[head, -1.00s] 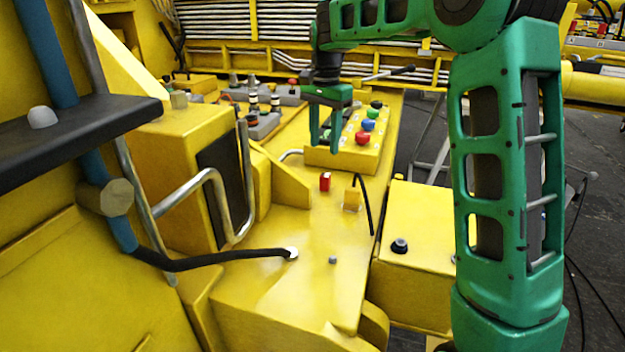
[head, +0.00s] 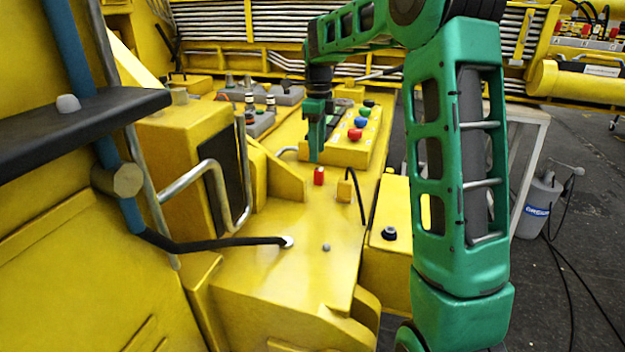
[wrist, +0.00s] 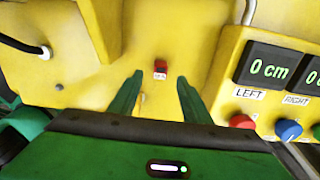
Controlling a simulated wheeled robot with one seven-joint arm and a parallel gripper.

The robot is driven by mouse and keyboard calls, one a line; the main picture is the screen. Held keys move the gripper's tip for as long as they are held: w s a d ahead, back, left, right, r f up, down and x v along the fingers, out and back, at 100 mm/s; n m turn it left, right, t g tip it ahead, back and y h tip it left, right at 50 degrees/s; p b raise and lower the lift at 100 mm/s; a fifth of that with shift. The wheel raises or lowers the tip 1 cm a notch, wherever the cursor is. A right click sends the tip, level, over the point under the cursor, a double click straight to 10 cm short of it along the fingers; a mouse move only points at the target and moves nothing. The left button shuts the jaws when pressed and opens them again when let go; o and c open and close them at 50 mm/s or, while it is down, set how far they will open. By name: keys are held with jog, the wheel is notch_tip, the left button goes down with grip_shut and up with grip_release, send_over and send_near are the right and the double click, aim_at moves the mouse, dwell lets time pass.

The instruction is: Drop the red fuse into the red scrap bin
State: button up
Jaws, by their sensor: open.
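The red fuse (head: 319,176) stands on the yellow deck, below and slightly right of my gripper in the head view. My gripper (head: 314,160) is green, points down and is above the deck, apart from the fuse. In the wrist view the red fuse (wrist: 160,68) with a small white label lies beyond the fingertips, roughly centred between them. The two fingers (wrist: 158,82) are spread with nothing between them. I see no red scrap bin in either view.
A yellow button box (head: 345,150) with red, blue, green and black buttons stands just right of my gripper. A black hose (head: 215,243) crosses the deck at the left. The front deck is mostly clear.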

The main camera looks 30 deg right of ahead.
aim_at(318, 169)
jog(key=shift+d+f, duration=0.15)
jog(key=shift+f, duration=4.2)
grip_shut()
